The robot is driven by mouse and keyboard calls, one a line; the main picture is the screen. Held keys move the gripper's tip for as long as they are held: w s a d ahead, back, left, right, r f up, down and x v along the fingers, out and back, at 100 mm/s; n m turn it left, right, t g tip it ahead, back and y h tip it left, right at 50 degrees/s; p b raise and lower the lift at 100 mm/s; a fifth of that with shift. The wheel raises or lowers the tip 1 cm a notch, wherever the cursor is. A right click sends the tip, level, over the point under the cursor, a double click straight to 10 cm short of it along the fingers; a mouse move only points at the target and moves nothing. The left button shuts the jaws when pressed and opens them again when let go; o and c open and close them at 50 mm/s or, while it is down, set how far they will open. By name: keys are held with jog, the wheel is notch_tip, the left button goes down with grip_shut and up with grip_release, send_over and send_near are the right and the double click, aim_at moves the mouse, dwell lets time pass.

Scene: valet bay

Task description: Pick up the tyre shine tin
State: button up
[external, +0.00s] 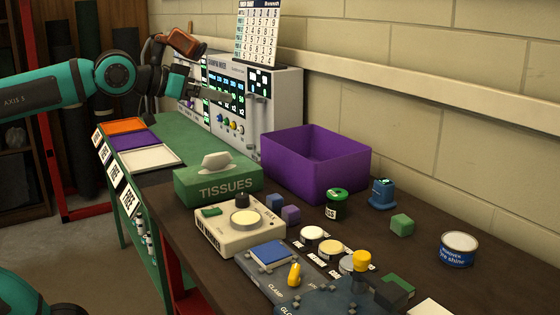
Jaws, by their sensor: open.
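The tyre shine tin (458,250) is a short round tin with a blue and white label and a pale top. It stands upright on the dark brown bench at the right, with open bench around it. My gripper (218,94) is at the upper left, in front of the grey panel machine, far from the tin. It is open, and nothing shows between its fingers, though they are small and partly lost against the machine.
A green-lidded jar (337,204), blue object (382,194) and green cube (402,225) lie left of the tin. Control boxes (240,232) fill the front.

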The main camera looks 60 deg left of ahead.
jog(key=w+d+r+g+h, duration=0.1)
jog(key=w+d+r+g, duration=0.1)
jog(key=w+d, duration=0.4)
jog(key=w+d+r+g, duration=0.2)
jog(key=w+d, duration=0.2)
jog(key=w, duration=0.4)
jog(key=g+y, duration=0.2)
jog(key=g, duration=0.7)
send_over(460, 241)
notch_tip(460, 241, down, 25)
jog(key=shift+r, duration=0.15)
jog(key=shift+f, duration=2.7)
